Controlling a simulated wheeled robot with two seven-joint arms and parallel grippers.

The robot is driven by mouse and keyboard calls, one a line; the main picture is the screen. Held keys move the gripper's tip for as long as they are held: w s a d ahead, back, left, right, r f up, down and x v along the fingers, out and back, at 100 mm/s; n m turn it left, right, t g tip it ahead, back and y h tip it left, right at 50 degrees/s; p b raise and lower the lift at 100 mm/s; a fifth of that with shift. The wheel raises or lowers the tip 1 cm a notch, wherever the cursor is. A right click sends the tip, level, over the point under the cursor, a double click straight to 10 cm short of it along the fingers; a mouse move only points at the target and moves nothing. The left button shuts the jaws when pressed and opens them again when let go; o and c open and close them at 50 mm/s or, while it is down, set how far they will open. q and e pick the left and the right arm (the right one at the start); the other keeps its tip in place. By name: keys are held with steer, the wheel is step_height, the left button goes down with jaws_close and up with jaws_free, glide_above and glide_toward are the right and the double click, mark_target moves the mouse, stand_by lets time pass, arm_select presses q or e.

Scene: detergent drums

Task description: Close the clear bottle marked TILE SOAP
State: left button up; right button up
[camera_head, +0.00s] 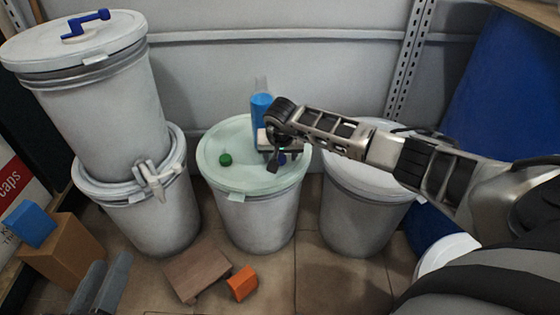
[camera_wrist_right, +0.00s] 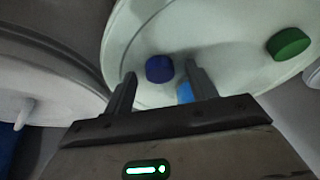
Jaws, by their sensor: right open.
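A clear bottle (camera_head: 261,104) with blue contents stands toward the back of the middle drum's pale green lid (camera_head: 240,180). Its clear top shows no cap; its lower part is hidden by my right gripper, and I cannot read a label. A dark blue cap (camera_head: 283,159) lies on the lid beside my right gripper (camera_head: 270,168). In the right wrist view the blue cap (camera_wrist_right: 159,68) shows between the open, empty fingertips. A green cap (camera_head: 225,159) lies further left on the lid. Two grey fingers of my left gripper (camera_head: 104,268) show apart at lower left, holding nothing visible.
Stacked white drums (camera_head: 100,120) with a blue crank stand at left, and another white drum (camera_head: 363,200) at right. A brown box (camera_head: 66,250) with a blue block, a wooden block (camera_head: 197,270) and an orange block (camera_head: 242,283) are on the floor.

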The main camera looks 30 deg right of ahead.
mark_target(280, 160)
steer(key=shift+c, duration=0.3)
steer(key=c, duration=1)
steer(key=shift+r, duration=0.15)
